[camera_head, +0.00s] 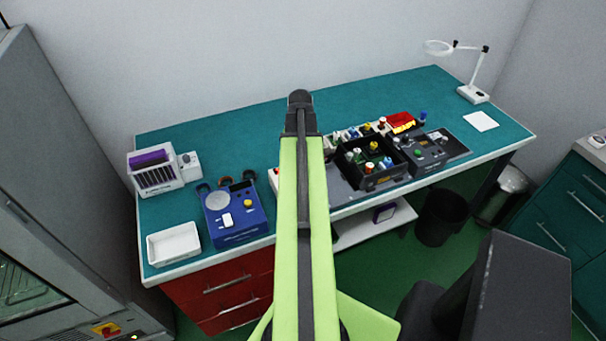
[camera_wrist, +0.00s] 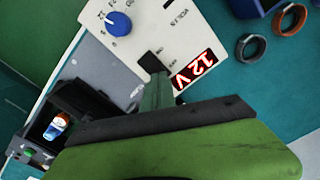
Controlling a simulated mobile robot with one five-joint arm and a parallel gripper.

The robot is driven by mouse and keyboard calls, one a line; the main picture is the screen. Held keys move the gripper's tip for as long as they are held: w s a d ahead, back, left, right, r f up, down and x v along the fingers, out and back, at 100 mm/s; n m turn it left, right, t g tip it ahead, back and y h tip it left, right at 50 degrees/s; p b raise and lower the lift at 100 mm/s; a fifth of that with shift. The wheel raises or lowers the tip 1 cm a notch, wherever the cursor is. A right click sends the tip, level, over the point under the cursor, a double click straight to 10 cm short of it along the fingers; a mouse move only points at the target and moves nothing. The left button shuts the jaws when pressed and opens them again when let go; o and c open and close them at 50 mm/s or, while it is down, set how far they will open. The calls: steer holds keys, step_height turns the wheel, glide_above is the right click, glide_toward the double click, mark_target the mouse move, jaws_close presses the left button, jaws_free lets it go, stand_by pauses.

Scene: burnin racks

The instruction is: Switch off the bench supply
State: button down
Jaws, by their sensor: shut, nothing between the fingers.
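The bench supply (camera_wrist: 130,62) is a pale box in the wrist view, with a blue knob (camera_wrist: 118,23) and a lit red display (camera_wrist: 194,69) reading 12 V. A black piece at its front panel, beside small printed labels, is partly covered, so I cannot make out the switch's position. My gripper (camera_wrist: 155,72) is shut and empty, its tip over the panel close to the labels; I cannot tell whether it touches. In the head view my arm hides most of the supply; a pale edge (camera_head: 273,180) shows left of the arm.
Two rings (camera_wrist: 290,20) lie beside the supply on the green bench (camera_head: 230,130). A blue device (camera_head: 235,215) and white tray (camera_head: 173,244) are left of my arm. A black crate (camera_head: 372,180) of small parts stands right. The bench's back is clear.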

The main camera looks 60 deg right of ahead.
steer(key=shift+f+b, duration=0.45)
steer(key=shift+f, duration=0.05)
step_height(320, 180, up, 7)
steer(key=p, duration=0.7)
stand_by(0.5)
